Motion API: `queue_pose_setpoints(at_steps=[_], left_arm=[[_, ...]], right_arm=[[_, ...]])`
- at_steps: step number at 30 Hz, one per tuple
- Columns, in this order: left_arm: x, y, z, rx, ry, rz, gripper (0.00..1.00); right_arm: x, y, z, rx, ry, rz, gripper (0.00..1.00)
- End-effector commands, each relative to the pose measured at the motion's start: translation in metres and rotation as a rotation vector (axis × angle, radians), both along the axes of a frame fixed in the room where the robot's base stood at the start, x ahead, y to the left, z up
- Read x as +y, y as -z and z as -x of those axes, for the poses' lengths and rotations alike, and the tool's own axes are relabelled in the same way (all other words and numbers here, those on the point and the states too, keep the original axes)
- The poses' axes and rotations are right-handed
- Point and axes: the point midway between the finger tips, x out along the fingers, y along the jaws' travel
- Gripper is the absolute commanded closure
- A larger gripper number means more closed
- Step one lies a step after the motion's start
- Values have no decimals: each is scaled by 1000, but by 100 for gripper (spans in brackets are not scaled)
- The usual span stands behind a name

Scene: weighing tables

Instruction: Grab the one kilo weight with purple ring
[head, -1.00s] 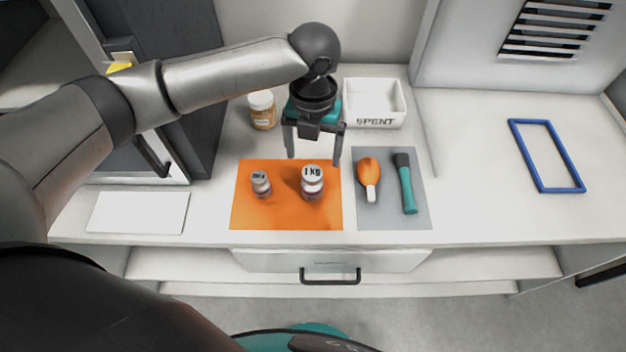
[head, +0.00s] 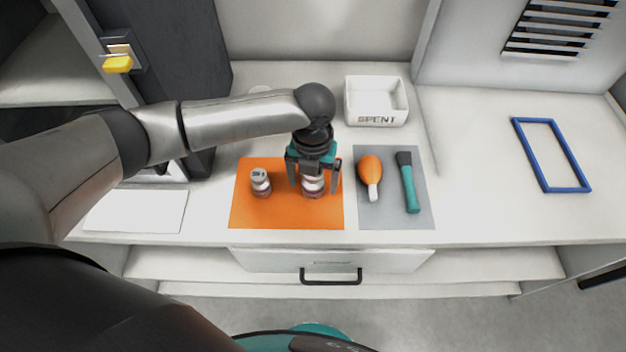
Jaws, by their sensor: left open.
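The one kilo weight (head: 313,188) stands upright on the orange mat (head: 285,215), right of its middle. It is silvery with a purplish ring low on its body. Its labelled top is hidden under my left gripper (head: 314,184). The left gripper points down over the weight with its jaws open, one finger on each side. I cannot tell whether the fingers touch it. A smaller weight (head: 261,183) stands on the same mat to the left. My right gripper is not in view.
A grey mat (head: 393,219) to the right holds an orange-headed tool (head: 370,175) and a teal-handled tool (head: 409,184). A white SPENT bin (head: 376,119) stands behind. A blue frame (head: 551,155) lies far right. A white plate (head: 136,211) lies left.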

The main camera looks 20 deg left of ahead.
Motion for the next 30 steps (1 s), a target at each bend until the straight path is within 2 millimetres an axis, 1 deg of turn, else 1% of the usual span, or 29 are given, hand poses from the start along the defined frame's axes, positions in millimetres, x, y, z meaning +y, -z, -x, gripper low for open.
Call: queue_pose_setpoints(at_steps=[1,2,26,30], left_arm=[[0,0,0,0,0,0,6],[0,0,0,0,0,0,10],[0,-1,0,0,0,-1,100],[0,-1,0,0,-1,-1,100]], right_arm=[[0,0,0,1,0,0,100],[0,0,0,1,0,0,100],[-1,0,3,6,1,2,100],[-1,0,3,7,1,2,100]])
